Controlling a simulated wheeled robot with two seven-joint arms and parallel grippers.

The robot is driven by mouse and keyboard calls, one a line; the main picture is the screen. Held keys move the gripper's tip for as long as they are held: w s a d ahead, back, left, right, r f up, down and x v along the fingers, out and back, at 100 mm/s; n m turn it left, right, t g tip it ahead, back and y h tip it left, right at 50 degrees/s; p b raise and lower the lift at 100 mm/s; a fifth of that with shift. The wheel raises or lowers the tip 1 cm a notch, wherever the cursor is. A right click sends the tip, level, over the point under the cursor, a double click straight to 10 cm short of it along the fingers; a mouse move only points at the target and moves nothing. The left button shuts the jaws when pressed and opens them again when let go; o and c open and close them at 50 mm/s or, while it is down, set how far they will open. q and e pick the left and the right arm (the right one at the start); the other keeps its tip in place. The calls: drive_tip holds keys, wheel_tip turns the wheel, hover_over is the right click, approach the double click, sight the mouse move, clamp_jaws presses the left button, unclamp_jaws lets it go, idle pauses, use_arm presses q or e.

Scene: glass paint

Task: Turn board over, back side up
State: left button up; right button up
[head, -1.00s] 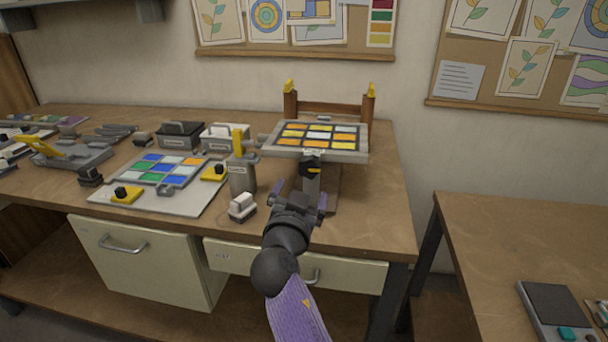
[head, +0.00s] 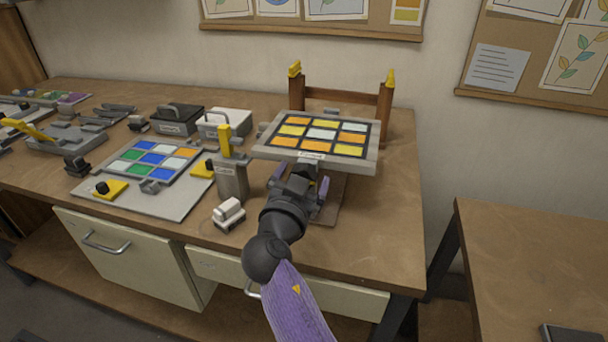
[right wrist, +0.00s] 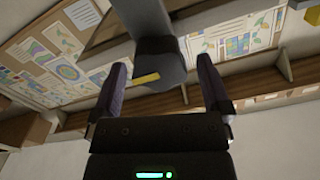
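The board (head: 264,152) is a grey-framed panel with yellow, orange and white tiles facing up. It lies roughly level on a wooden stand (head: 298,92), with a small white label on its near edge. My right gripper (head: 300,182) is at the near edge, just below the board. In the right wrist view, a dark grey handle with a yellow mark (right wrist: 146,78) lies between the two fingers of the right gripper (right wrist: 161,70). Gaps show on both sides of the handle, so the gripper is open. The gripper hides most of the handle in the head view. My left gripper is out of view.
Boxes (head: 178,119) stand behind. The bench is clear right of the stand.

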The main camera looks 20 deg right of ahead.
drive_tip(key=c, duration=1.2)
clamp_jaws()
drive_tip(key=shift+n, duration=0.3)
drive_tip(key=n, duration=0.6)
drive_tip(key=shift+w+a, duration=0.1)
drive_tip(key=shift+a, duration=0.05)
